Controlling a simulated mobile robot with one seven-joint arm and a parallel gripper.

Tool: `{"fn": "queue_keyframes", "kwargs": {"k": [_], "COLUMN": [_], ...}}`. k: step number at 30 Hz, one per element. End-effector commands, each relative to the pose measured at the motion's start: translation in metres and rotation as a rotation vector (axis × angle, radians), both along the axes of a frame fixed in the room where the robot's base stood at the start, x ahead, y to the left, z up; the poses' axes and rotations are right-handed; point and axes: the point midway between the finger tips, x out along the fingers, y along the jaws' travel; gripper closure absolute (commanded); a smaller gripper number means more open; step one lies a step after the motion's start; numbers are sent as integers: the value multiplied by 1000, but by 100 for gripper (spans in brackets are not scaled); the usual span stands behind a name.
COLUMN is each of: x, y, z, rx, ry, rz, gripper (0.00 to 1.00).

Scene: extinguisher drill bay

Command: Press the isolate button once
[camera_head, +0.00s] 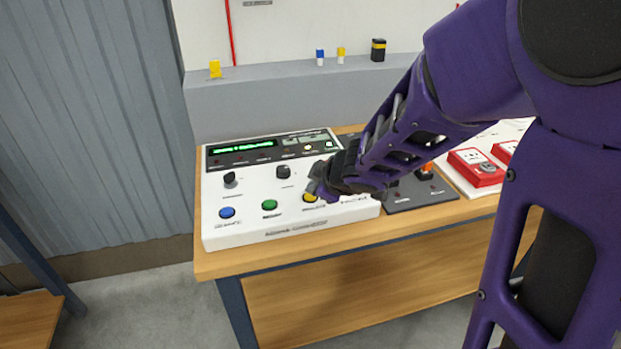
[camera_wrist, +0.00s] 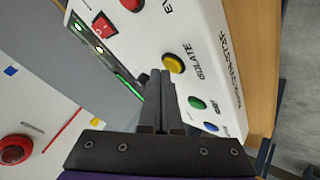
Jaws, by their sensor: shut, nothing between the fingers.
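The isolate button is a yellow round button (camera_wrist: 173,64) with the word ISOLATE beside it in the wrist view. It sits on a white sloped control panel (camera_head: 290,232). In the head view the yellow button (camera_head: 310,198) shows just below my gripper (camera_head: 316,189), partly covered by it. In the wrist view my gripper (camera_wrist: 160,72) is shut and empty, its fingertips close beside the yellow button. I cannot tell whether they touch it.
A green button (camera_head: 269,204) and a blue button (camera_head: 227,212) lie left of the yellow one. A red button (camera_wrist: 131,4) is on its other side in the wrist view. Dark knobs (camera_head: 283,171) stand behind.

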Motion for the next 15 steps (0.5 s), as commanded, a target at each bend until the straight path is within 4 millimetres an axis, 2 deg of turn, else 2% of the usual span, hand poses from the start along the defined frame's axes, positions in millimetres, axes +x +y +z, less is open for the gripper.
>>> {"fn": "queue_keyframes", "kwargs": {"k": [15], "x": [0], "y": [0], "z": [-5], "rx": [1], "ry": [0], "rz": [-1], "gripper": [100]}}
